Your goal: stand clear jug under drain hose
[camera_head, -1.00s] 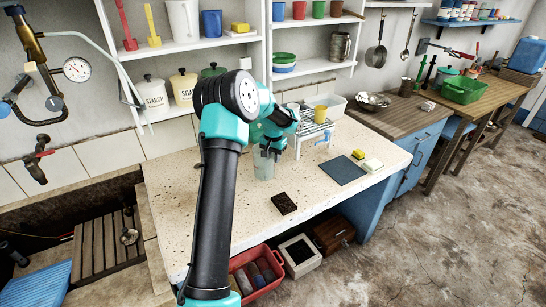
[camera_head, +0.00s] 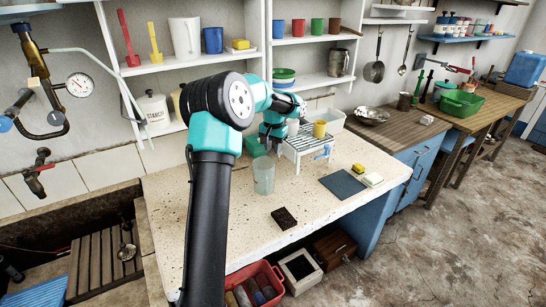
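The clear jug (camera_head: 264,177) stands upright on the speckled stone counter (camera_head: 300,203), just right of my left arm. The pale drain hose (camera_head: 112,80) runs from the pipework at the left wall, curves right and hangs down, ending left of the counter's back part. My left gripper (camera_head: 274,146) is behind and above the jug, apart from it, near the white wire rack. Its fingers are small and partly hidden by the arm, so I cannot tell their opening. My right gripper is out of view.
A white rack (camera_head: 306,143) with a yellow cup (camera_head: 319,129) stands behind the jug. The sunken trough with a wooden slatted grate (camera_head: 98,262) is at left.

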